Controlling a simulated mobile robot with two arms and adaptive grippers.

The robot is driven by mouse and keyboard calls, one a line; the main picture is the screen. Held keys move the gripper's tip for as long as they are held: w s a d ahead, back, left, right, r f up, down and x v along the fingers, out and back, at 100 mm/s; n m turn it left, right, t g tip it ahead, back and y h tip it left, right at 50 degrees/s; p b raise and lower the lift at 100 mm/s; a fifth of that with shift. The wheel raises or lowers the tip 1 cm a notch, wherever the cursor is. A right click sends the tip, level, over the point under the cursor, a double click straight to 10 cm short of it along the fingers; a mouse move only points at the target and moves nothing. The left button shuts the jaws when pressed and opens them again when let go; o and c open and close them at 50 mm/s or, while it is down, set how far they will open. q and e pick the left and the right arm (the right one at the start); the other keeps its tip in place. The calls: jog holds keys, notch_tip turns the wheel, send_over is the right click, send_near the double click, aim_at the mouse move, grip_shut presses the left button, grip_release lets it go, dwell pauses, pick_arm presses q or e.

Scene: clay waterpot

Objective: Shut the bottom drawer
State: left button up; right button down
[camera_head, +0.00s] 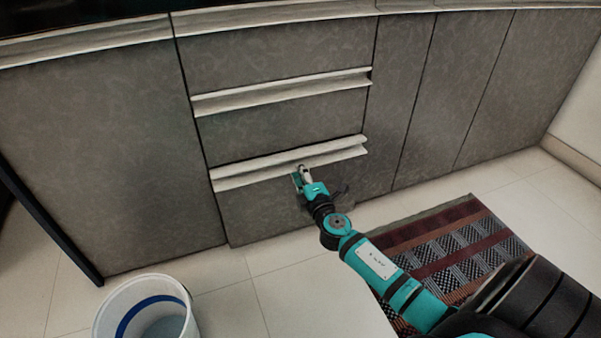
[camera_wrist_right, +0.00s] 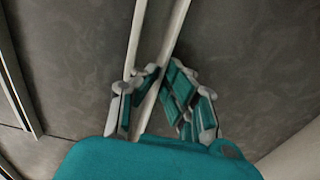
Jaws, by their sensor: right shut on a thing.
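The bottom drawer (camera_head: 258,208) is the lowest grey front in the middle stack of the cabinet. Its long pale handle (camera_head: 240,176) runs along its top edge. The drawer stands almost flush with the fronts around it; I cannot tell whether a small gap is left. My right gripper (camera_head: 301,174) is at the middle of this handle. In the wrist view, my right gripper (camera_wrist_right: 156,88) has its fingers closed around the pale handle bar (camera_wrist_right: 167,58). The fingers hide part of the bar. My left gripper is not in view.
The middle drawer's handle (camera_head: 285,92) lies above. A patterned rug (camera_head: 455,245) lies on the floor at the right, under my right arm. A white bucket (camera_head: 110,315) with a blue band stands at the lower left. Pale tiled floor (camera_head: 285,285) is clear between them.

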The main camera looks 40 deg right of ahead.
dwell(0.3)
jog(key=x, duration=0.3)
jog(key=shift+w+f+b, duration=0.1)
jog(key=shift+b, duration=0.3)
jog(key=shift+d, duration=0.15)
jog(key=c, duration=1.5)
grip_release()
jog(key=shift+w, duration=0.15)
jog(key=v, duration=1.2)
